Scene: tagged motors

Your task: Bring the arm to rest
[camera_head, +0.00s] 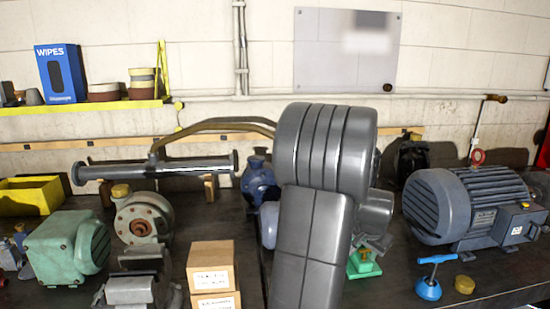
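My arm (325,150) rises in the middle of the head view as a thick grey ribbed joint above a grey boxy link. My gripper does not show in the view. A large grey finned motor (440,210) with a red lifting eye and a yellow label stands on the dark bench (390,290) at the right. A green motor (65,250) stands at the left front. A smaller grey motor-like body (375,213) on a green base (364,265) is partly hidden behind my arm. No motor shows in a grip.
Two cardboard boxes (212,265) are stacked left of my arm. A vise (135,285), a flanged pump part (143,218), a long pipe (160,168) and a blue vessel (258,178) crowd the left. A yellow shelf (80,106) is behind.

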